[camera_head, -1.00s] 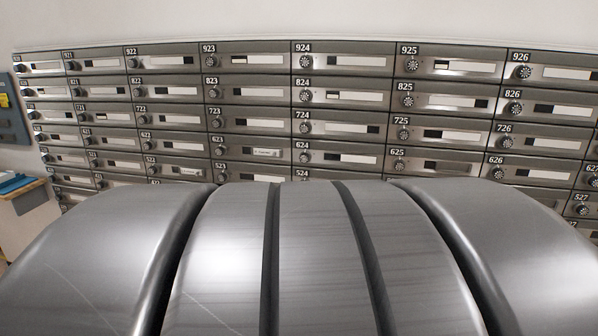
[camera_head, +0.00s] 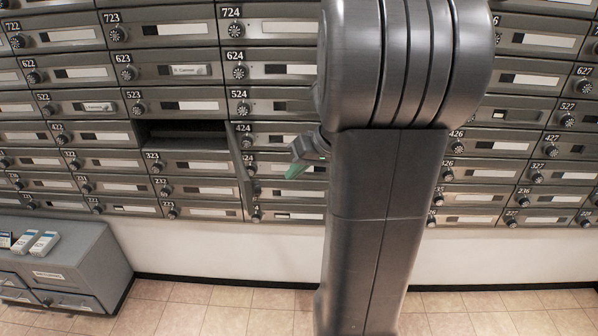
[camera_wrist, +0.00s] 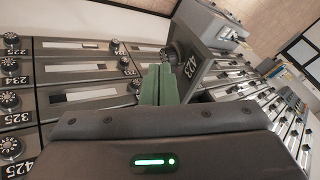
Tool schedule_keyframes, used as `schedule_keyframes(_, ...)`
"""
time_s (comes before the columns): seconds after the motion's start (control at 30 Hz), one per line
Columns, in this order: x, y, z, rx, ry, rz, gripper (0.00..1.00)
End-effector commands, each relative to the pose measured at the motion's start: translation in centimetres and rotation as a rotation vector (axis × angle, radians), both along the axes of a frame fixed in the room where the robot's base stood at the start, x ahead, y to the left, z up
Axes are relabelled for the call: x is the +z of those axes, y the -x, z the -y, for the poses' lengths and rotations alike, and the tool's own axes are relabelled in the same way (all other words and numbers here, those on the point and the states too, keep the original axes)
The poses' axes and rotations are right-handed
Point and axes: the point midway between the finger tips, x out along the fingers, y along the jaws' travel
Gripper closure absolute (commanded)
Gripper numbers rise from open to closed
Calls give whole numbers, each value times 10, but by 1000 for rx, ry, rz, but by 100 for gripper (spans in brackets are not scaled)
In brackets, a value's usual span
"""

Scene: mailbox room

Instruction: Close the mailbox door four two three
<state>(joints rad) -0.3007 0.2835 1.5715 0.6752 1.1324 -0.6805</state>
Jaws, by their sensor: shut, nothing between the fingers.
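The mailbox door 423 (camera_head: 241,165) stands open, swung out from the right side of its dark open compartment (camera_head: 188,134), and shows nearly edge-on. In the wrist view the door (camera_wrist: 192,68) carries its number and a round knob, just right of my fingertips. My gripper (camera_head: 296,171) is to the right of the door in the head view, in front of the boxes below 424. In the wrist view its green fingers (camera_wrist: 158,84) are together with nothing between them. I cannot tell whether they touch the door.
Other mailbox doors (camera_head: 183,71) around it look shut. My arm hides several boxes right of centre. A grey cabinet (camera_head: 70,262) with small boxes on top stands at lower left. The tiled floor (camera_head: 215,312) in front is clear.

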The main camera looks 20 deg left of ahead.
Motion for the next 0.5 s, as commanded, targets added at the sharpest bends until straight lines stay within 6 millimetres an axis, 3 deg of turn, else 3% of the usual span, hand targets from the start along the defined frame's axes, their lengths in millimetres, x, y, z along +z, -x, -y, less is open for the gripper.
schedule_keyframes(0.33,-61,-1,-45,2,4,-6,100)
schedule_keyframes(0.5,-60,12,-65,3,2,-1,100)
